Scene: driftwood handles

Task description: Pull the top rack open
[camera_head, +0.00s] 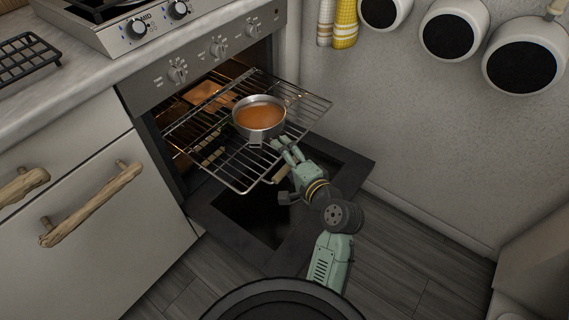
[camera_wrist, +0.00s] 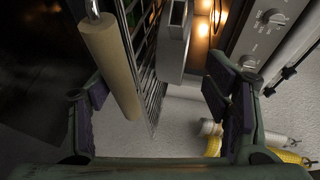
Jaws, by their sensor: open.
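The top rack (camera_head: 235,178) is a wire grid that sticks well out of the open oven, over the lowered door. A metal pan of orange liquid (camera_head: 260,115) sits on it. A tan wooden handle (camera_head: 280,174) is at the rack's front edge, partly hidden by my arm. My gripper (camera_head: 285,147) is open at the rack's front right, just below the pan. In the wrist view, the wooden handle (camera_wrist: 108,65) lies between the open fingers, close to the left one. The rack's wires (camera_wrist: 150,70) and a grey metal part, apparently the pan's, show beyond.
The lowered oven door (camera_head: 330,165) lies under the rack. A lit lower area of the oven (camera_head: 208,95) shows behind. A cabinet with driftwood handles (camera_head: 92,205) is at left. Pans and yellow towels (camera_head: 345,22) hang on the right wall. Floor right of the door is clear.

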